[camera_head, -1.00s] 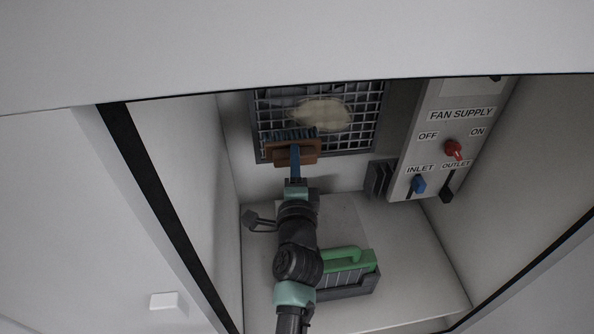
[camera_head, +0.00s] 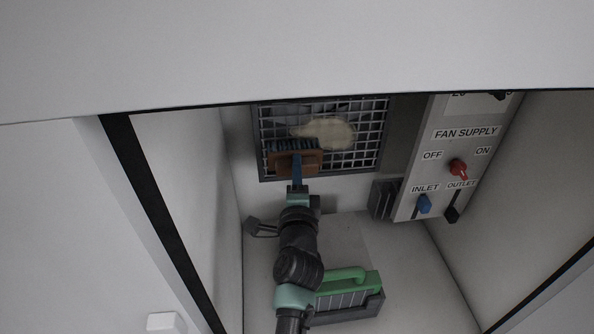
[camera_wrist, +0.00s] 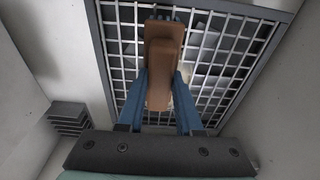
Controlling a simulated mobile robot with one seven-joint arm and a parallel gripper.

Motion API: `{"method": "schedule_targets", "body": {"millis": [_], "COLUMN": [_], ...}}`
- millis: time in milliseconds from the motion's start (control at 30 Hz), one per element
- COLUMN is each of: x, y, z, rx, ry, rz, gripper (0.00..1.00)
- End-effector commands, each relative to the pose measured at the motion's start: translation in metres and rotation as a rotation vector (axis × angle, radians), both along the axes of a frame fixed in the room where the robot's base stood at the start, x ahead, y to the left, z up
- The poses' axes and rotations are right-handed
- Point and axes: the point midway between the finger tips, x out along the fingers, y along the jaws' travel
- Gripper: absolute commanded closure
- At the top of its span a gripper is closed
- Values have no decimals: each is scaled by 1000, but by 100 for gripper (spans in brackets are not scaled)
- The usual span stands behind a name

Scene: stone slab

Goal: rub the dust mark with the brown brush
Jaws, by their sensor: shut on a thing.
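The brown brush (camera_head: 306,167) has a brown back and dark blue bristles. My gripper (camera_head: 297,180) is shut on it. In the wrist view the brush (camera_wrist: 160,65) stands between the two blue fingers of my gripper (camera_wrist: 160,92). The dust mark (camera_head: 328,131) is a pale beige patch on the metal grille (camera_head: 368,160) in the back wall. The bristles overlap the lower left edge of the patch in the head view. I cannot tell whether they touch it. In the wrist view the brush hides most of the patch.
A fan supply panel (camera_head: 440,160) with a red knob (camera_head: 458,168) and a blue lever (camera_head: 424,204) is at the right. A dark vented block (camera_head: 384,199) is beside it. A green-handled filter (camera_head: 352,292) lies on the floor right of my arm. Side walls bound the recess.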

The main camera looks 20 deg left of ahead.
Motion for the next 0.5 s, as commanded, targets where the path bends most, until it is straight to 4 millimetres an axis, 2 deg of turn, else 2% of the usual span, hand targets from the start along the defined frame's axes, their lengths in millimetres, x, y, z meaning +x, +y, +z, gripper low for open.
{"method": "schedule_targets", "body": {"millis": [500], "x": [10], "y": [4], "z": [0], "rx": [1], "ry": [-2], "rz": [-1], "gripper": [100]}}
